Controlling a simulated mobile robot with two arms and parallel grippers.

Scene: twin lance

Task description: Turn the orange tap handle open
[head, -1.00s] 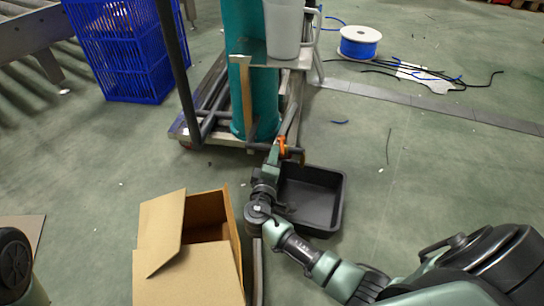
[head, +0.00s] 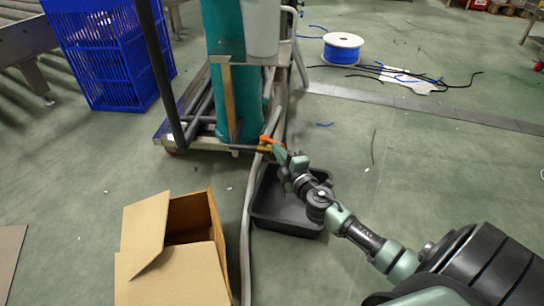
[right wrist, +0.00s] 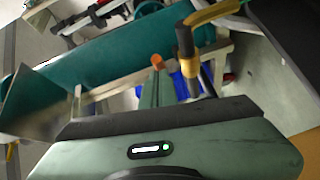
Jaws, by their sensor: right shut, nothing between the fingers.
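The orange tap handle (head: 265,139) shows at the foot of the teal cylinder (head: 233,105), above the black tray (head: 283,213). In the right wrist view a small orange end (right wrist: 157,61) shows beside the brass-coloured tap (right wrist: 212,13) with its dark tip. My right gripper (head: 277,149) is shut and empty, just right of and below the handle in the head view. I cannot tell whether it touches the handle. The gripper hides part of the tap. My left gripper is not in view.
An open cardboard box (head: 172,262) stands left of the tray, with a grey hose (head: 247,220) between them. A cart frame (head: 190,130) carries the cylinder. A blue crate (head: 108,55) and a cable spool (head: 342,48) stand further back. Open floor lies to the right.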

